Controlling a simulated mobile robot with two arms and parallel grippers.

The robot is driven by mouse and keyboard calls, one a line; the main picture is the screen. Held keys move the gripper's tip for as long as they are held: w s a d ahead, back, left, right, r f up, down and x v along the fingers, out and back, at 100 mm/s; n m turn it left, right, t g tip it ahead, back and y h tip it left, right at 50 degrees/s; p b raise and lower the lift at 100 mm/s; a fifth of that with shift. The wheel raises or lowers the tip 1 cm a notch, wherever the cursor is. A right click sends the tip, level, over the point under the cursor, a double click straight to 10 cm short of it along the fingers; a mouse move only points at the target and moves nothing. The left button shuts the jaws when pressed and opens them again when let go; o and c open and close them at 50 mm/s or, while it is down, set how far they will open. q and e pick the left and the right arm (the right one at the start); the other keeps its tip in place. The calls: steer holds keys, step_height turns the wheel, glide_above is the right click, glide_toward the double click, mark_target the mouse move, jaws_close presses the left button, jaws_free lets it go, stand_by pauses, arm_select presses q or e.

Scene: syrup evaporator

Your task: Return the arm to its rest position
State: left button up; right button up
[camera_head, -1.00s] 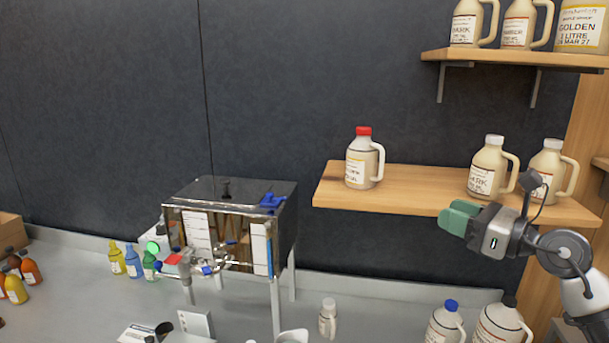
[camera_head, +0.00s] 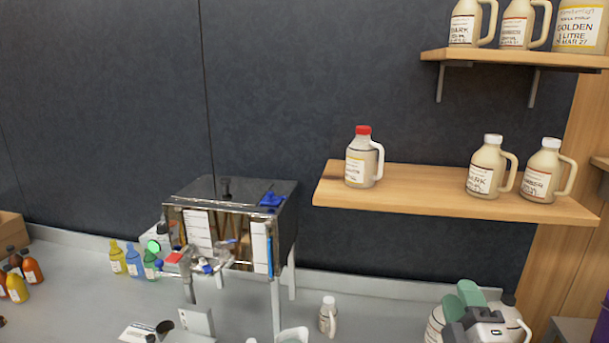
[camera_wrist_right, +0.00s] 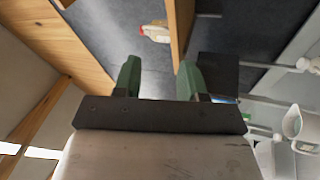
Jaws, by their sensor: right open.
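My right gripper (camera_head: 470,303) is low at the lower right of the head view, with its green fingers in front of the jugs on the counter. In the right wrist view its two green fingers (camera_wrist_right: 158,80) stand apart with nothing between them. A jug with a red cap (camera_head: 364,160) stands upright on the lower wooden shelf (camera_head: 420,190), above and to the left of the gripper. The red-capped jug also shows in the right wrist view (camera_wrist_right: 155,32), beyond the fingers. My left gripper is out of view.
Two white-capped jugs (camera_head: 487,167) (camera_head: 542,172) stand on the lower shelf's right part. Several jugs stand on the upper shelf (camera_head: 520,59). A metal evaporator (camera_head: 235,215) and a small white bottle (camera_head: 328,316) stand on the grey counter (camera_head: 90,285). Cream jugs (camera_head: 518,325) are partly hidden behind my gripper.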

steer(key=s+f+m+g+h, duration=0.3)
steer(key=s+f+m+g, duration=0.75)
steer(key=f, duration=0.55)
steer(key=s+a+f+m+g+y, duration=0.1)
steer(key=s+a+f+g+y, duration=0.2)
steer(key=s, duration=0.5)
steer(key=s+a+f+m+g+y, duration=0.1)
steer(key=s+a+f+m+g, duration=0.15)
steer(key=s+f+g, duration=0.4)
steer(key=s+f, duration=0.3)
steer(key=f, duration=2.3)
steer(key=s+d+f+n, duration=0.1)
steer(key=s+d+f, duration=0.1)
steer(key=s+f, duration=1.3)
steer(key=shift+s+d+g+h, duration=0.2)
steer(key=shift+s+g+h, duration=0.15)
steer(key=shift+s, duration=0.25)
